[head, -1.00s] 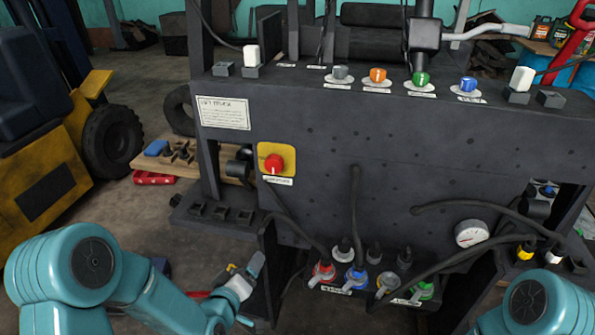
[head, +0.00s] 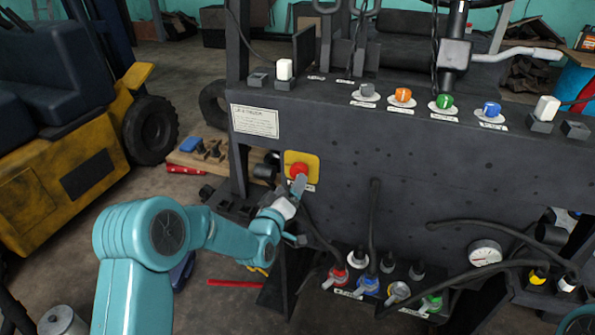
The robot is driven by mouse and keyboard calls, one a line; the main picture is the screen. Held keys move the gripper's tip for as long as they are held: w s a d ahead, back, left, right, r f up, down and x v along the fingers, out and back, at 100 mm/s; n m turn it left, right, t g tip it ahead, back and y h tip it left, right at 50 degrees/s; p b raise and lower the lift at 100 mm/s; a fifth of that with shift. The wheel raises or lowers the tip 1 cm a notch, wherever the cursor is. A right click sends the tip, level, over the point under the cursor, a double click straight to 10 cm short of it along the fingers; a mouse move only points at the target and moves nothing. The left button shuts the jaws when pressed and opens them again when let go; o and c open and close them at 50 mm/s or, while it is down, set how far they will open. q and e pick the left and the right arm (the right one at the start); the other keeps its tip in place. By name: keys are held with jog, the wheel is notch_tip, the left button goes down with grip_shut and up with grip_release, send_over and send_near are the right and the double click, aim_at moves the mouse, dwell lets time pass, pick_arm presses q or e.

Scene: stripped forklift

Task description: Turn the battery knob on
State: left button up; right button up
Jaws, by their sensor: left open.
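The battery knob is a red knob (head: 298,168) on a yellow square plate (head: 313,160), at the left of the dark front panel (head: 400,160). A small white label lies under the plate, partly hidden by my gripper. My left gripper (head: 298,187) is raised just below and in front of the knob, its tip overlapping the knob's lower edge in the head view. It is open and holds nothing that I can see. I cannot tell whether it touches the knob. Only a bit of my right arm shows at the bottom right edge; its gripper is out of view.
Grey, orange, green and blue knobs (head: 491,109) line the panel's top ledge. Dark cables and several coloured connectors (head: 366,284) sit low on the panel, with a gauge (head: 485,252) to their right. A wooden board (head: 188,160) lies behind at left, near a yellow forklift (head: 60,190).

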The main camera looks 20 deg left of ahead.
aim_at(297, 174)
pick_arm(q)
jog(key=w+p, duration=0.1)
jog(key=w, duration=0.3)
jog(key=shift+w, duration=0.2)
jog(key=shift+w+d, duration=0.15)
jog(key=shift+w, duration=0.35)
jog(key=shift+f, duration=0.1)
jog(key=c, duration=1)
